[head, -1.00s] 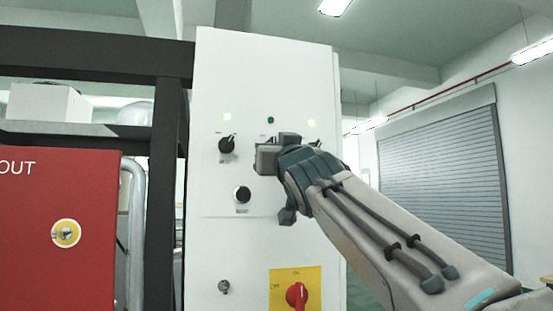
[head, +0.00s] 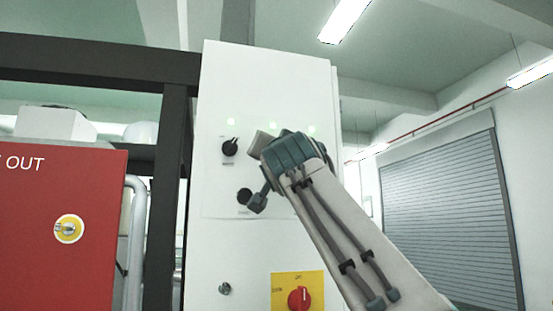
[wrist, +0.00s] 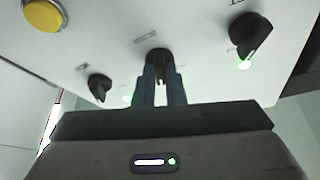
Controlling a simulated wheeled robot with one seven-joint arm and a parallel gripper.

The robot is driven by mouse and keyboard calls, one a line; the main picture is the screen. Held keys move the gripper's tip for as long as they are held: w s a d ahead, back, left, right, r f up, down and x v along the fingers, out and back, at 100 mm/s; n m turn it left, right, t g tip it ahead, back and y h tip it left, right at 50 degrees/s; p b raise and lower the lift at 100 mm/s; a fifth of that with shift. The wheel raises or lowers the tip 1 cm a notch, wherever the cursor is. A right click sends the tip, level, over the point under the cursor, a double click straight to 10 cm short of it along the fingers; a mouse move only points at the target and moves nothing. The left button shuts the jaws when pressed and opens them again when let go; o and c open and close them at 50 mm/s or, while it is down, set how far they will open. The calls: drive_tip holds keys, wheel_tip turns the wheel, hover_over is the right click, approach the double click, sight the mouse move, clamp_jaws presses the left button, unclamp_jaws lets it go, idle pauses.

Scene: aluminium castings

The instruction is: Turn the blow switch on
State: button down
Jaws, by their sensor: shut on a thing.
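A white control panel (head: 212,180) carries a row of black rotary switches with green lamps above them. My gripper (head: 262,146) is at the middle switch, which it hides in the head view. In the wrist view my gripper (wrist: 158,85) has its two fingers shut on the middle switch knob (wrist: 157,56). The middle lamp (head: 272,125) is lit green. The left switch (head: 229,147) is free, and it shows at the right of the wrist view (wrist: 250,33). The labels are too small to read, so I cannot tell which one names blow.
A red rotary switch on a yellow plate (head: 299,298) is lower down. A yellow button (wrist: 45,14) shows in the wrist view. A red cabinet (head: 60,250) stands left.

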drive_tip(key=shift+a+m+h, duration=0.1)
drive_tip(key=shift+m+h, duration=0.3)
drive_tip(key=shift+m, duration=0.7)
drive_tip(key=shift+r, duration=0.1)
drive_tip(key=c, duration=1.5)
unclamp_jaws()
drive_tip(key=b+v, duration=0.7)
drive_tip(key=v, duration=0.6)
drive_tip(key=shift+s+b, duration=0.35)
drive_tip(key=shift+s, duration=0.1)
drive_tip(key=shift+w, duration=0.1)
